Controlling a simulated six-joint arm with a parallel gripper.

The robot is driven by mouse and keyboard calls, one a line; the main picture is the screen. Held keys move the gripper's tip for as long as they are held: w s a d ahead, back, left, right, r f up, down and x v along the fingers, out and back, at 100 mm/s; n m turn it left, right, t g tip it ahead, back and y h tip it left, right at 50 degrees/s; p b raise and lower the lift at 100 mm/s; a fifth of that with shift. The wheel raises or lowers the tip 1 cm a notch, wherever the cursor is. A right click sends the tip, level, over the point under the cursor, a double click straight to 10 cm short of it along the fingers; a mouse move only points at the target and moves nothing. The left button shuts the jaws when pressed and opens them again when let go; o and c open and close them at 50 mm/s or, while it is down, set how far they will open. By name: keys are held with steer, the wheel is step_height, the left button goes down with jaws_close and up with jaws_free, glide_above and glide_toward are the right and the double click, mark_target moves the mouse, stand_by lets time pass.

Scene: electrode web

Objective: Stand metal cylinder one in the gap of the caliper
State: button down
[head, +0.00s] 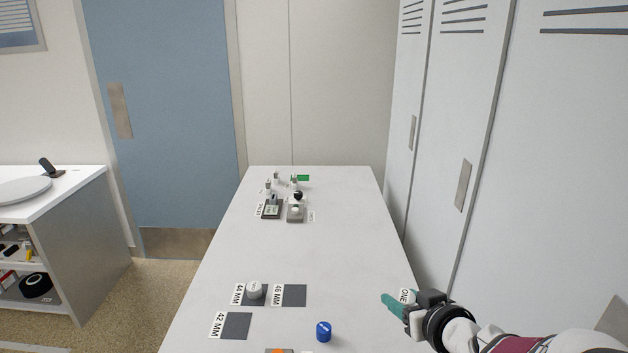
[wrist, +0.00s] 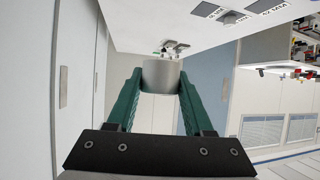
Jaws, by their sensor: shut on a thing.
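My gripper (head: 392,303), with green fingers, is over the right side of the table near the front in the head view. In the wrist view its fingers (wrist: 160,95) are shut on a grey metal cylinder (wrist: 160,74). I cannot pick out the caliper for certain. A part with an orange patch (head: 279,351) is cut off at the bottom edge of the head view.
A pale cylinder (head: 255,289) stands on the "44 MM" pad. The "46 MM" pad (head: 294,295) and "42 MM" pad (head: 236,326) are bare. A blue round piece (head: 323,331) stands near the front. Small devices (head: 271,210) are at the far end. The table's middle is clear; lockers (head: 450,120) line the right.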

step_height(320, 180, down, 14)
steer(key=w+a+r+n+g+y, duration=0.1)
steer(key=w+a+n+g+y, duration=0.1)
steer(key=w+a+n+y, duration=0.15)
glide_toward(313, 346)
steer(key=w, duration=0.1)
steer(key=w+a+r+n, duration=0.1)
steer(key=w, duration=0.1)
steer(key=shift+a+r+y, duration=0.15)
steer(key=shift+r+y, duration=0.2)
step_height(313, 346, down, 4)
steer(key=shift+a+f, duration=0.1)
steer(key=shift+a, duration=0.05)
steer(key=shift+f, duration=0.1)
steer(key=shift+c, duration=1.4)
jaws_free()
